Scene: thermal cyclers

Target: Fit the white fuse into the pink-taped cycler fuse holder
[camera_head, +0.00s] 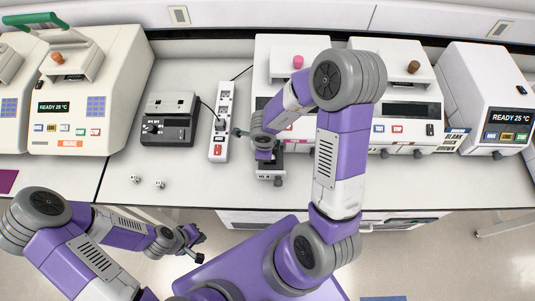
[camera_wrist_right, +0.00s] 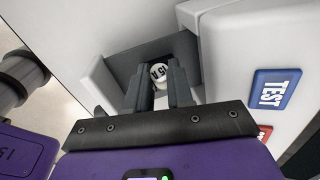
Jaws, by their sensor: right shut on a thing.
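The white fuse (camera_wrist_right: 158,70), its end marked "15 A", is between the fingertips of my right gripper (camera_wrist_right: 159,84), which is shut on it. The fuse is at a dark grey recess (camera_wrist_right: 124,62) in the cycler's white body; how far it sits in the holder is hidden. In the head view my right gripper (camera_head: 264,152) is at the lower front left of the middle cycler (camera_head: 262,50), which has a pink knob (camera_head: 298,62). My left gripper (camera_head: 196,246) is in front of the bench, away from the cyclers.
Two small white pieces (camera_head: 148,182) lie on the bench at left. A black and grey device (camera_head: 169,119) and a white power strip (camera_head: 221,122) stand left of the middle cycler. Other cyclers (camera_head: 90,90) stand left and right (camera_head: 495,98). A blue TEST button (camera_wrist_right: 273,90) is beside the recess.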

